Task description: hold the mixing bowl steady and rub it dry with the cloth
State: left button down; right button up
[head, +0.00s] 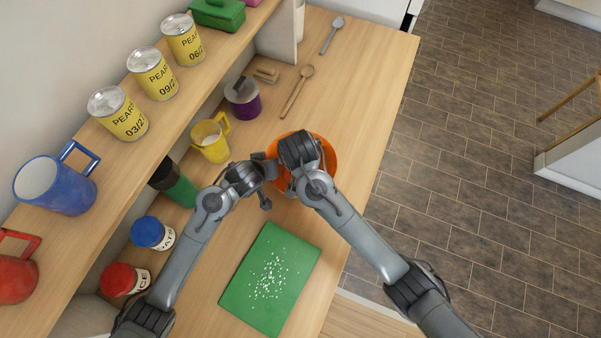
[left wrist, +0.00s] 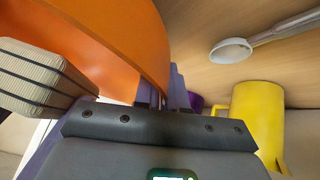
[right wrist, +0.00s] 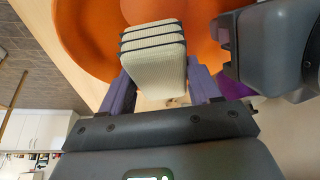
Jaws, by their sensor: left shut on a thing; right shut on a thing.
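The orange mixing bowl (head: 330,154) stands on the wooden counter, largely covered by my arms in the head view. In the left wrist view its wall (left wrist: 130,45) runs down to my left gripper (left wrist: 163,92), which is shut on the rim. My right gripper (right wrist: 160,88) is shut on the cloth (right wrist: 152,58), a folded cream pad with dark stripes. The cloth is over the bowl's inside; I cannot tell whether it touches the surface. The cloth also shows at the left of the left wrist view (left wrist: 38,80). In the head view both sets of fingertips are hidden.
A green board (head: 268,280) with white bits lies in front of the bowl. A yellow mug (head: 211,140), a purple container (head: 243,98) and a wooden spoon (head: 297,90) are behind it. Jars stand along the left, below a shelf with cans (head: 152,75). The counter's right edge is close.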

pick_arm(q)
jog(key=shift+a+f, duration=0.2)
jog(key=shift+f, duration=0.05)
pick_arm(e)
jog(key=shift+r, duration=3.75)
pick_arm(q)
jog(key=c, duration=1.2)
grip_release()
jog(key=shift+s, duration=0.1)
jog(key=shift+o, duration=0.4)
jog(key=shift+d+r, duration=0.1)
jog(key=shift+r, duration=0.05)
